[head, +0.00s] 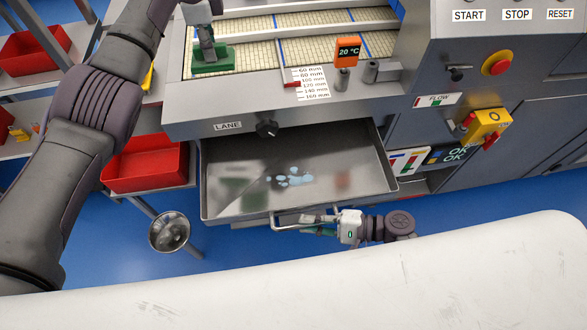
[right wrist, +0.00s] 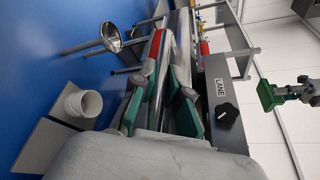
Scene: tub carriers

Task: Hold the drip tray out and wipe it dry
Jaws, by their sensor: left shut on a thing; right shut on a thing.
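The metal drip tray (head: 235,200) sticks out below the machine's LANE panel in the head view. A patch of pale blue liquid (head: 290,178) lies on its floor near the middle. My right gripper (head: 318,220) is shut on the tray's front handle (head: 283,228); the right wrist view shows its green-padded fingers (right wrist: 158,105) close up. My left gripper (head: 207,45) is shut on a green block-like wiper (head: 213,64), held high over the machine's top, behind and above the tray and apart from the liquid. The wiper also shows in the right wrist view (right wrist: 268,96).
Red bins (head: 150,165) stand on the rack at left. A metal bowl on a stand (head: 170,232) is left of the tray's front corner. The machine's front has a knob (head: 267,129), a red stop button (head: 497,62) and a yellow switch (head: 487,124). Space above the tray is open.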

